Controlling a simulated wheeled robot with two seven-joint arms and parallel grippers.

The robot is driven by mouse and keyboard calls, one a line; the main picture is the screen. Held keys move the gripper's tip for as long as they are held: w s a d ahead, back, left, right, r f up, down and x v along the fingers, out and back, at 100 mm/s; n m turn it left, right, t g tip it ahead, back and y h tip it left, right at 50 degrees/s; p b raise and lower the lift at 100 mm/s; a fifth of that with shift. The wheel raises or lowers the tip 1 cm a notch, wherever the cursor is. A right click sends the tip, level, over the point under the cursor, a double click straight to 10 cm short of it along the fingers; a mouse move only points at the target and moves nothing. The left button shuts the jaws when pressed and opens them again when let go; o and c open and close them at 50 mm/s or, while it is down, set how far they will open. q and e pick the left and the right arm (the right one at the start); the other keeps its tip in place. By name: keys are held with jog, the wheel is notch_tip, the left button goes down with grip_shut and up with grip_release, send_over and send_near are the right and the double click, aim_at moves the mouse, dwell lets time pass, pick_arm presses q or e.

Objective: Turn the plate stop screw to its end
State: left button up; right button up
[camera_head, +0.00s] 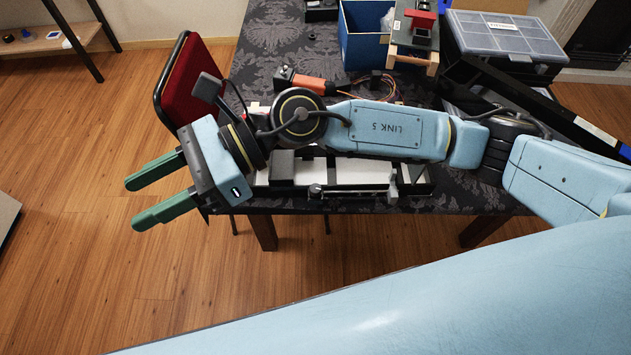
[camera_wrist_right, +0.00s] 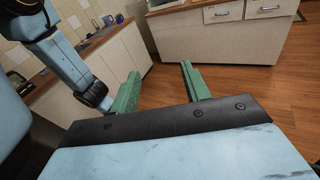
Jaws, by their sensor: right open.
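My right gripper (camera_head: 132,204) is open and empty, beyond the table's left edge over the floor, well left of the fixture. Its two green fingers also show apart in the right wrist view (camera_wrist_right: 160,75), with nothing between them. My left gripper is not in view.
On the table (camera_head: 465,202) are an orange-and-black tool (camera_head: 308,84), a blue bin (camera_head: 362,45) and a clear-lidded case (camera_head: 505,35). A red-backed chair (camera_head: 186,80) stands close behind the right gripper. White cabinets (camera_wrist_right: 215,40) appear in the right wrist view.

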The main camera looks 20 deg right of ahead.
jog(key=d+f+n+h, duration=0.3)
jog(key=f+n+h, duration=0.1)
jog(key=f, duration=0.2)
jog(key=n+t+h, duration=0.4)
jog(key=n+h, duration=0.1)
jog(key=h, duration=0.7)
send_near(316, 188)
notch_tip(316, 188, down, 8)
jog(key=shift+w+a+f, duration=0.1)
jog(key=shift+w+f, duration=0.05)
jog(key=shift+c, duration=0.4)
jog(key=c, duration=0.9)
